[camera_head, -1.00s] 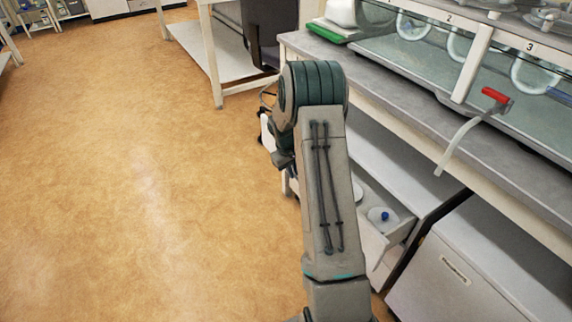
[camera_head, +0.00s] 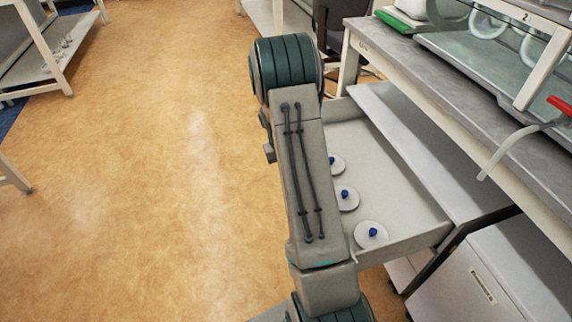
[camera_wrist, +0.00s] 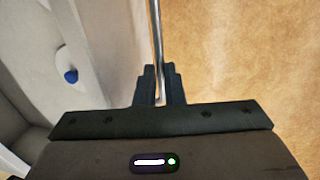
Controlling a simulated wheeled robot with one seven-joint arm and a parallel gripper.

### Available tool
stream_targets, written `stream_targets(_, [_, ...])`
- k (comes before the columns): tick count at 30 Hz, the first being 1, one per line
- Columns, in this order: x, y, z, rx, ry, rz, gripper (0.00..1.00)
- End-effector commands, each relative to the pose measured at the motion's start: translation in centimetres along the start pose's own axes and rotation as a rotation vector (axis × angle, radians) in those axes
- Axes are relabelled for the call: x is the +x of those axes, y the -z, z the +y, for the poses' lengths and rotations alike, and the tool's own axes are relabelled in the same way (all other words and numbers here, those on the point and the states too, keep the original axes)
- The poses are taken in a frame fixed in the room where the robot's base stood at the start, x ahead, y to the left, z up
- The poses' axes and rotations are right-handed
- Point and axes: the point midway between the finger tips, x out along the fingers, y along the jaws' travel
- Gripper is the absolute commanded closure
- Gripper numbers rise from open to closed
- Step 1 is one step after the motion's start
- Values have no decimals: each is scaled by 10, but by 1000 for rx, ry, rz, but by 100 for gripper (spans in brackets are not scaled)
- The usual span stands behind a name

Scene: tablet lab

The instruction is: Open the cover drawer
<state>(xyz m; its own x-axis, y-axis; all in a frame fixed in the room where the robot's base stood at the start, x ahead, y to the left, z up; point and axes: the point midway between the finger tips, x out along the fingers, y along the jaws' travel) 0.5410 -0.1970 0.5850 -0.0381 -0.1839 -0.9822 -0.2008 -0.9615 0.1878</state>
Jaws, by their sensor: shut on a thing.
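The cover drawer (camera_head: 405,205) is pulled well out from under the bench in the head view. Several round pale covers with blue knobs lie in it, one of them near its front right corner (camera_head: 371,235). My arm hides the drawer's front and my gripper in the head view. In the wrist view my gripper (camera_wrist: 160,98) is shut on a thin metal bar, the drawer handle (camera_wrist: 156,40), which runs up between its fingers. A cover with a blue knob (camera_wrist: 71,76) shows inside the drawer to the left.
The bench (camera_head: 440,85) with a glass-fronted cabinet stands above and right of the drawer. A closed white cabinet front (camera_head: 460,285) is beside the drawer. A red-handled lever (camera_head: 560,105) sticks out at the bench edge. The brown floor (camera_head: 150,180) to the left is clear.

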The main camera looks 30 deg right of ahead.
Motion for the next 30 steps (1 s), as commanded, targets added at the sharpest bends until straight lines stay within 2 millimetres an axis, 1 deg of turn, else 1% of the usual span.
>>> stream_targets(10, [0,-1,-2,-1,0,-5,100])
stream_targets(11, [0,-1,-2,-2,0,-5,83])
stream_targets(12, [0,-1,-2,-2,0,-5,72])
stream_targets(13, [0,-1,-2,-2,0,-5,69])
stream_targets(20, [0,0,-2,-2,0,-2,69])
stream_targets(23, [-4,0,-2,-2,0,-1,69])
stream_targets(26, [-16,0,-2,-2,0,1,69])
stream_targets(30, [-45,1,-1,-1,0,4,69])
